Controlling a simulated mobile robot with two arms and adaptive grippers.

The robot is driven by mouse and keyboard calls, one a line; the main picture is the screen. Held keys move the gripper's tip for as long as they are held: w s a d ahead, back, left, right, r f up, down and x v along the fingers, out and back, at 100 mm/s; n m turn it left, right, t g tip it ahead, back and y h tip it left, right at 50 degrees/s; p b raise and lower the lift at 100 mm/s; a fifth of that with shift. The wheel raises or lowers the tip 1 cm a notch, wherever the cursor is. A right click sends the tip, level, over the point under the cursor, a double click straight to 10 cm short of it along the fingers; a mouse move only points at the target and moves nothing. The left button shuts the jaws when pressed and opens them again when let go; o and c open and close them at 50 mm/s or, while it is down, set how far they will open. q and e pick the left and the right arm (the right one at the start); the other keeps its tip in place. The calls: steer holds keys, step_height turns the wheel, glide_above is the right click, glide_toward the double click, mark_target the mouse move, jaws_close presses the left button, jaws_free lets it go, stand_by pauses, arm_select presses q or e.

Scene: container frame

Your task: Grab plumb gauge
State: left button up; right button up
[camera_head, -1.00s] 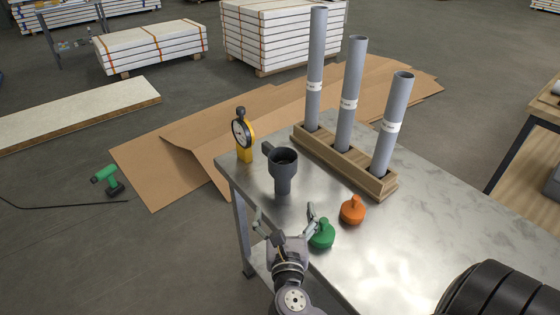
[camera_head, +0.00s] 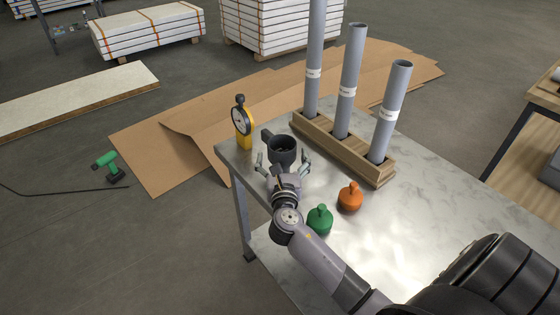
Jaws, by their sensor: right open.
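A yellow gauge with a round white dial and a dark knob on top (camera_head: 242,124) stands upright at the table's far left corner; I take it as the plumb gauge. A dark grey funnel-like piece with a side stub (camera_head: 282,147) stands just right of it. My right gripper (camera_head: 283,161) is open, with one finger on each side of the grey piece's lower part. I cannot tell whether the fingers touch it. The gripper hides the piece's stem. My left gripper is not in view.
A wooden rack (camera_head: 345,150) holds three upright grey pipes (camera_head: 391,110) behind the gripper. A green capped piece (camera_head: 320,219) and an orange one (camera_head: 350,197) stand near my right arm. The metal table (camera_head: 420,215) is clear toward the right.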

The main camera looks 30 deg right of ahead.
mark_target(281, 139)
steer(key=x, duration=0.3)
steer(key=shift+w+d+r, duration=0.25)
steer(key=shift+w, duration=0.25)
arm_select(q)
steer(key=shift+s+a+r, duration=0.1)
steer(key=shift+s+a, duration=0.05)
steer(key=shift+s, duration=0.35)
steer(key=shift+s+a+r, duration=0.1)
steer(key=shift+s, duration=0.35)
arm_select(e)
steer(key=shift+c, duration=0.4)
steer(key=shift+c, duration=0.7)
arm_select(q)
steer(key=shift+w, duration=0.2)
arm_select(e)
steer(key=c, duration=1.6)
